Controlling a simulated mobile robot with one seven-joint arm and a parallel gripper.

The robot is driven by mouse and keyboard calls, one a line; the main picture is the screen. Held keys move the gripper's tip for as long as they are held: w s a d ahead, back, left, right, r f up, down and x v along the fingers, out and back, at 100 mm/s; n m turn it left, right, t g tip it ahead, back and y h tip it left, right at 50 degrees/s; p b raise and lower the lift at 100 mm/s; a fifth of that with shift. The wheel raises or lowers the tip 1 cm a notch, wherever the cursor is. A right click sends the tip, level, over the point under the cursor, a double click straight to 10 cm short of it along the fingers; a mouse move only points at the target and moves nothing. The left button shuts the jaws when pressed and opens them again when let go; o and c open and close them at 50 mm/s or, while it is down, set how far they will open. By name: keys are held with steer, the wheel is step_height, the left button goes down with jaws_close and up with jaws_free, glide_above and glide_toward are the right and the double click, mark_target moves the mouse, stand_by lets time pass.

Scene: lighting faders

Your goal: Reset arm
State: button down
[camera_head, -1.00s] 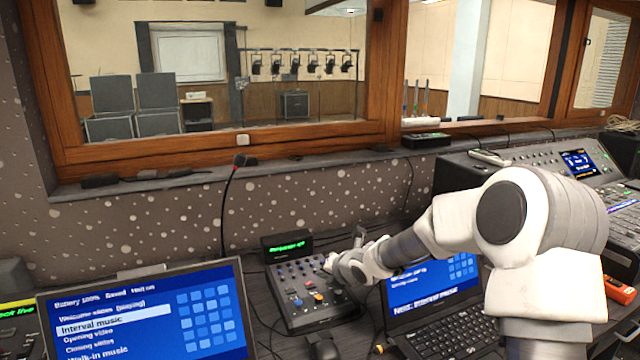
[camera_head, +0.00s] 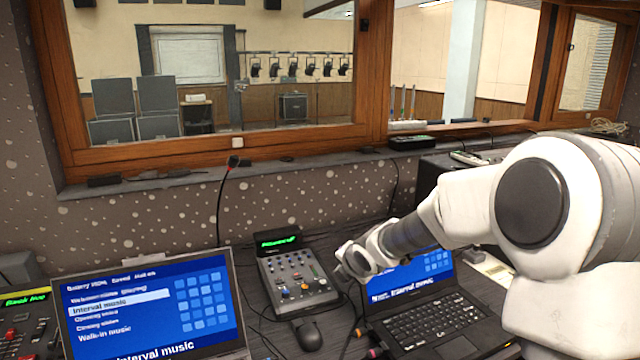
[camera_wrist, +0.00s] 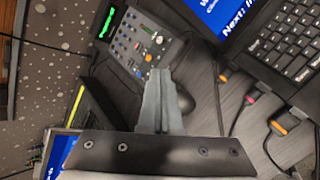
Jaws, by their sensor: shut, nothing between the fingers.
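My gripper (camera_wrist: 158,90) shows in the wrist view with its two grey fingers together and nothing between them. It hangs above the desk, with the small fader console (camera_wrist: 140,45) beyond its tips. In the head view my white arm reaches in from the right, and the wrist is over the left edge of the right laptop (camera_head: 420,300). The fingers themselves are hard to make out there. The fader console (camera_head: 297,278) stands left of the wrist, with knobs, coloured buttons and a green-lit display (camera_head: 278,240). My gripper appears apart from the console.
A left laptop (camera_head: 150,310) shows a blue cue list. A black mouse (camera_head: 307,334) lies in front of the console. A gooseneck microphone (camera_head: 221,205) rises behind. Cables with coloured plugs (camera_head: 374,353) lie between mouse and right laptop. A window ledge (camera_head: 300,165) runs along the back.

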steer(key=s+d+r+m+g+h+p, duration=0.1)
steer(key=s+d+r+m+h+p, duration=0.2)
steer(key=s+r+m, duration=0.45)
steer(key=s+d+r+m+h+p, duration=0.1)
steer(key=s+d+r+m+p, duration=0.1)
steer(key=s+d+r+m, duration=0.5)
steer(key=s+r+m+g+p, duration=0.1)
steer(key=s+r+m+p, duration=0.1)
steer(key=s+m, duration=0.4)
steer(key=s+a+r+m+g+y+p, duration=0.1)
steer(key=s+r+m+p, duration=0.2)
steer(key=s+m, duration=0.4)
steer(key=s+r, duration=0.1)
steer(key=s, duration=0.7)
steer(key=shift+s+y, duration=0.3)
steer(key=shift+s, duration=0.05)
